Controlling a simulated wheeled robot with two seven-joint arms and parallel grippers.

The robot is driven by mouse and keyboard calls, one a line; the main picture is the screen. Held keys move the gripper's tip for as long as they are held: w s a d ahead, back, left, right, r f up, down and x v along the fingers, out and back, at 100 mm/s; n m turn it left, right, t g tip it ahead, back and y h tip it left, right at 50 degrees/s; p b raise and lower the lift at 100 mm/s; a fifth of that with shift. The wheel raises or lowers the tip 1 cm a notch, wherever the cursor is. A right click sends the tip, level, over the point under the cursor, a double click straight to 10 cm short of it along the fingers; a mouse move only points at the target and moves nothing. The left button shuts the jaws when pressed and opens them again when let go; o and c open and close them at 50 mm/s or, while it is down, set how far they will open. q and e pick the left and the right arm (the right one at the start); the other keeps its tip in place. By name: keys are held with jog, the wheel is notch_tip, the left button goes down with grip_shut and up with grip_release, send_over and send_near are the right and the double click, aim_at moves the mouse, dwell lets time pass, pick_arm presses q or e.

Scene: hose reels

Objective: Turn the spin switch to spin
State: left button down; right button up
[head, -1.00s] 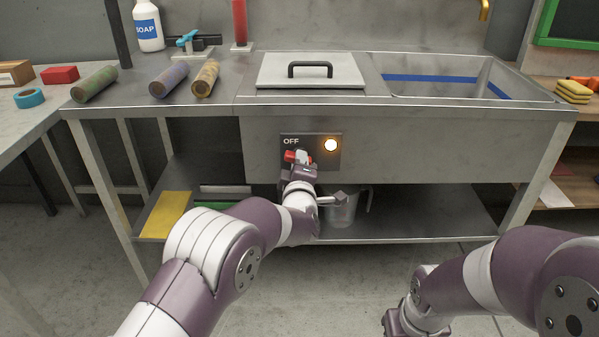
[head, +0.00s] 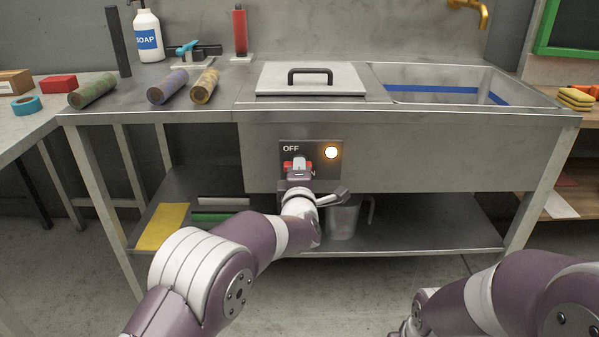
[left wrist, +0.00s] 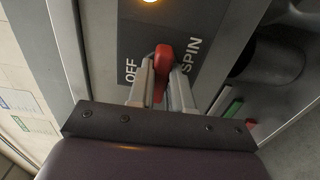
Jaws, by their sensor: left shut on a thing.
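The red switch handle (head: 288,165) sits on a dark panel (head: 318,147) on the steel front, below the OFF label and left of a lit lamp (head: 331,152). My left gripper (head: 299,164) is at the panel and partly hides the handle and the SPIN label. In the left wrist view the red handle (left wrist: 164,58) lies between the two pale fingers of my left gripper (left wrist: 162,80), which is shut on it. There the handle stands between the OFF label (left wrist: 130,70) and the SPIN label (left wrist: 191,54). My right gripper is not visible; only its arm shows.
Above the panel is a lidded compartment (head: 310,79), with a sink basin (head: 450,82) to its right. Several rolled cylinders (head: 92,90) lie on the left worktop. A clear jug (head: 343,218) and a yellow sheet (head: 162,226) are on the lower shelf.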

pick_arm(q)
jog(key=c, duration=1)
grip_release()
jog(key=shift+c, duration=0.2)
jog(key=s+p, duration=0.3)
jog(key=s, duration=0.9)
jog(key=shift+s, duration=0.4)
